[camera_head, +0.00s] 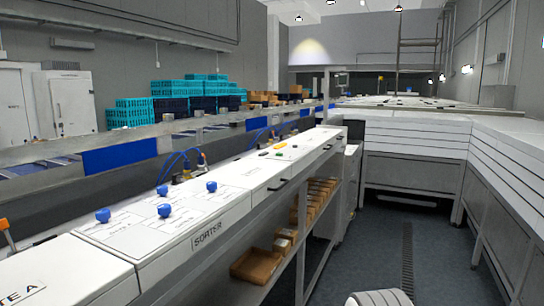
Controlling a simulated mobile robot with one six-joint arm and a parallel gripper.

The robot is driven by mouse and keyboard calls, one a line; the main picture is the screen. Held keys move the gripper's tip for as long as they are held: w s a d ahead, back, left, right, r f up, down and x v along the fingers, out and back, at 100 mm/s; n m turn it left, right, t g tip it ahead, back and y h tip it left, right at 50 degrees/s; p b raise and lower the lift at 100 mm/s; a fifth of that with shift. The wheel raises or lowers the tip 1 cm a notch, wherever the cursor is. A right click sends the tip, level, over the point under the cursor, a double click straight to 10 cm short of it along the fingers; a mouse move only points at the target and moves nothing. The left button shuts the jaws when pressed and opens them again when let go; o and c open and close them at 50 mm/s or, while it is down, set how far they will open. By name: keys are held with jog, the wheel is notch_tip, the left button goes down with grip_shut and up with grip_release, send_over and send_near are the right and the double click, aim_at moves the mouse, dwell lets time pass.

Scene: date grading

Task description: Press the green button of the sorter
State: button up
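The sorter (235,208) is a white bench-top unit on the left, with the word SORTER on its front edge. Several blue knobs stand on its sloping white top, among printed labels. My gripper does not show in this view.
Blue cables rise behind the sorter. An open brown box (256,266) sits on the shelf below. Teal crates (130,112) are stacked beyond the conveyor. A dark floor aisle (385,235) is open between the benches and the white counters (500,150) on the right.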

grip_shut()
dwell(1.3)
